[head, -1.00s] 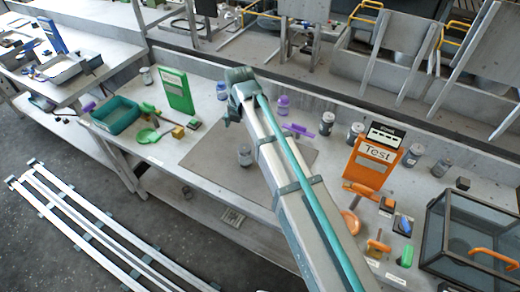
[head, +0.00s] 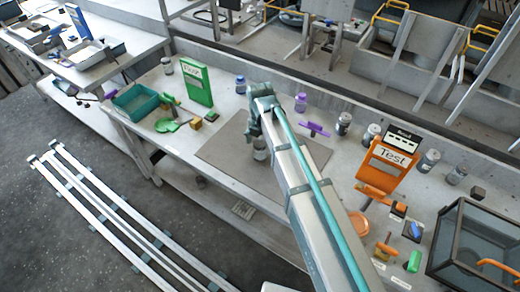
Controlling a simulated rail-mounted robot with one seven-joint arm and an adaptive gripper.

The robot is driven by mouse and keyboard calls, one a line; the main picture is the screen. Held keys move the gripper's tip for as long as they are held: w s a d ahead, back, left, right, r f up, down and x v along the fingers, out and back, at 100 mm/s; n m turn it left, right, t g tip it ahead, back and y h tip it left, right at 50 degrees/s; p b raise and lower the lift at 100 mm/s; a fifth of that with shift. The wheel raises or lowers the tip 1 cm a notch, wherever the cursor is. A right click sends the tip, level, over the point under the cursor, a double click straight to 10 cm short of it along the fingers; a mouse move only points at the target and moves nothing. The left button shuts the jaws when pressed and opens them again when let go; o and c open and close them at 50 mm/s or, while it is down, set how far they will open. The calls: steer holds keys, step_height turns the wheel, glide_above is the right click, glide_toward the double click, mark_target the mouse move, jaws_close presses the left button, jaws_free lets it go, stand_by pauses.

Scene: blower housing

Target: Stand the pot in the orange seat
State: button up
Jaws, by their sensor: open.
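A small grey jar (head: 260,150), likely the pot, stands upright on the grey-brown mat (head: 222,154) in the middle of the bench. My gripper (head: 254,132) is above and beside this jar, partly hidden by my arm. It is open; its fingertips are hard to see, and I cannot tell whether they touch the jar. A round orange dish (head: 359,224), which may be the orange seat, lies to the right, beyond my arm. It looks empty.
An orange "Test" board (head: 388,165) stands behind the orange dish, with several jars around it. A glass-sided box (head: 478,245) is at far right. A green board (head: 196,82) and teal tray (head: 138,103) are at left. A purple tool (head: 314,129) lies behind the mat.

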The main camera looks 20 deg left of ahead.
steer(key=shift+f+p, duration=0.7)
steer(key=shift+f, duration=1.4)
jaws_close()
steer(key=shift+r, duration=0.1)
